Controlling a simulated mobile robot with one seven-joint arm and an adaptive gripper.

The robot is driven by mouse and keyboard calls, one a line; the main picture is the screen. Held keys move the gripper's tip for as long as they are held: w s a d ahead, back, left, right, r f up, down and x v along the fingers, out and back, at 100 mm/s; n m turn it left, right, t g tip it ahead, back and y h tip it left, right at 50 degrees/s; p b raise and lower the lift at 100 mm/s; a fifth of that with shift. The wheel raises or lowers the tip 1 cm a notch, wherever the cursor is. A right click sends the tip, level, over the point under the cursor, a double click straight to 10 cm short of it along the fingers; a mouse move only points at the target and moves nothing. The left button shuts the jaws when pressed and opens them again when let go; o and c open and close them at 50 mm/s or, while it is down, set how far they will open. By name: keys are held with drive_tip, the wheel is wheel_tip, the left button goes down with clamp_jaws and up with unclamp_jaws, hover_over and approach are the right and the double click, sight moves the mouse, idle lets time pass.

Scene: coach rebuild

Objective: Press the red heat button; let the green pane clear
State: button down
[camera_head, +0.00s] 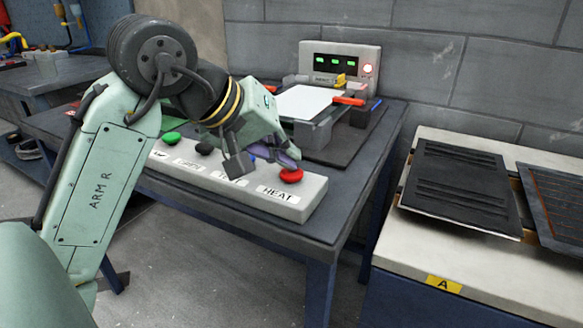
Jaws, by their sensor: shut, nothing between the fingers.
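The red heat button (291,175) sits at the right end of a pale button strip (312,204) on the dark table, above a label reading HEAT. My gripper (288,160) is shut and empty, with its purplish fingers just behind and above the red button in the picture. I cannot tell whether the tips touch the button. A pale console (345,50) at the back of the table has a dark display with green lit panes (337,64) and a glowing red lamp (367,68) at its right. Which pane is meant is unclear.
A green button (172,138) and a black button (204,148) are on the same strip. A fixture with a white sheet (303,102) and orange handles (348,100) stands behind. A pale bench (410,235) with black ribbed panels (458,180) is at right.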

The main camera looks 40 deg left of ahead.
drive_tip(key=shift+r+p, duration=0.85)
wheel_tip(320, 180, up, 5)
drive_tip(key=p, duration=0.4)
drive_tip(key=shift+p, duration=0.3)
idle(0.4)
